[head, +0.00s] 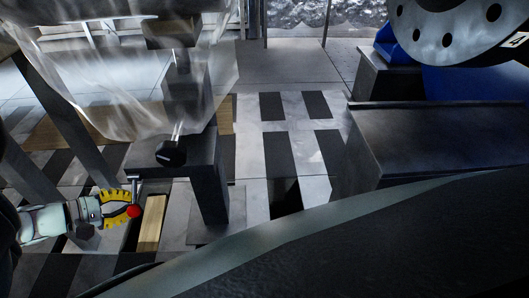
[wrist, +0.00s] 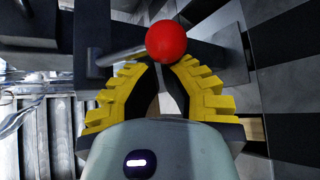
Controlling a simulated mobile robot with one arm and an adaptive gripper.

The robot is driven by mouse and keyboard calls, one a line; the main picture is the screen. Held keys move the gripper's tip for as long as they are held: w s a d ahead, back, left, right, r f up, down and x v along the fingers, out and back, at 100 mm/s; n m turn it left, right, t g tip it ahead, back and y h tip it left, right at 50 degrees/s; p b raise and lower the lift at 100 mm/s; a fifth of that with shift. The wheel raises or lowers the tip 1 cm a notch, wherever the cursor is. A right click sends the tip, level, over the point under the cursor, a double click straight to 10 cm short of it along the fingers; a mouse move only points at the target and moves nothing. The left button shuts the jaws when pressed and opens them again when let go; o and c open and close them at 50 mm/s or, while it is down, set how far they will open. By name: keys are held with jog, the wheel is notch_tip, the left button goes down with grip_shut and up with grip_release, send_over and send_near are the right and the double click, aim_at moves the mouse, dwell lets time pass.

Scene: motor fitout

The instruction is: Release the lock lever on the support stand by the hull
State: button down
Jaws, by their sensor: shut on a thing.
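The support stand (head: 208,188) is a dark metal frame on the left in the head view, beside the plastic-wrapped hull (head: 120,75). Its lock lever (head: 134,187) is a thin rod with a red ball knob (head: 133,211). In the wrist view the rod (wrist: 120,55) runs left from the red knob (wrist: 166,41) to the dark stand. My gripper (head: 128,206), with yellow ridged fingers, comes from the left. In the wrist view my gripper (wrist: 157,66) is shut on the lever at its knob end. The exact contact is partly hidden.
A black knob (head: 171,153) on a rod sits above the lever. A wooden block (head: 151,223) lies just right of the gripper. A dark bench (head: 440,145) with a large drilled disc (head: 450,30) stands at right. Tiled floor (head: 295,160) lies open between.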

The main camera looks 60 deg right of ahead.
jog(key=shift+s+r, duration=0.1)
jog(key=shift+r, duration=0.1)
notch_tip(320, 180, up, 6)
jog(key=s+a+n+g+y+p, duration=0.1)
jog(key=n+g+y+p, duration=0.2)
jog(key=n+g+y, duration=0.1)
jog(key=shift+a+n+y+p, duration=0.3)
jog(key=shift+n+y, duration=0.2)
jog(key=shift+y, duration=0.9)
jog(key=shift+d+r, duration=0.1)
